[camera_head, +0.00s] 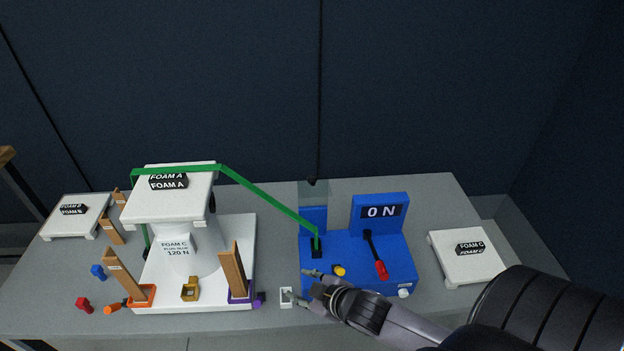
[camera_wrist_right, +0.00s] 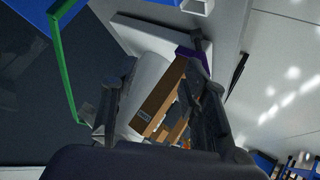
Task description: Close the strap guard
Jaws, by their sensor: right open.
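A green strap (camera_head: 262,193) runs from the white foam-topped stand (camera_head: 140,213) down to a black slot piece (camera_head: 316,248) on the blue unit (camera_head: 345,274). A clear panel (camera_head: 313,193) stands upright at the back left of this unit, behind the strap's lower end; it looks like the strap guard, raised. My right gripper (camera_head: 309,289) is open and empty at the unit's front left edge, apart from the panel. In the right wrist view, the green strap (camera_wrist_right: 64,70) is at left and the open fingers (camera_wrist_right: 160,105) frame wooden posts beyond. My left gripper is not in view.
The blue unit has a red-handled lever (camera_head: 381,269), a yellow knob (camera_head: 339,270) and a "0 N" display (camera_head: 382,212). A small white piece (camera_head: 286,293) is beside my right fingers. Wooden posts (camera_head: 234,268) stand around the stand. A foam plate (camera_head: 460,266) lies right.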

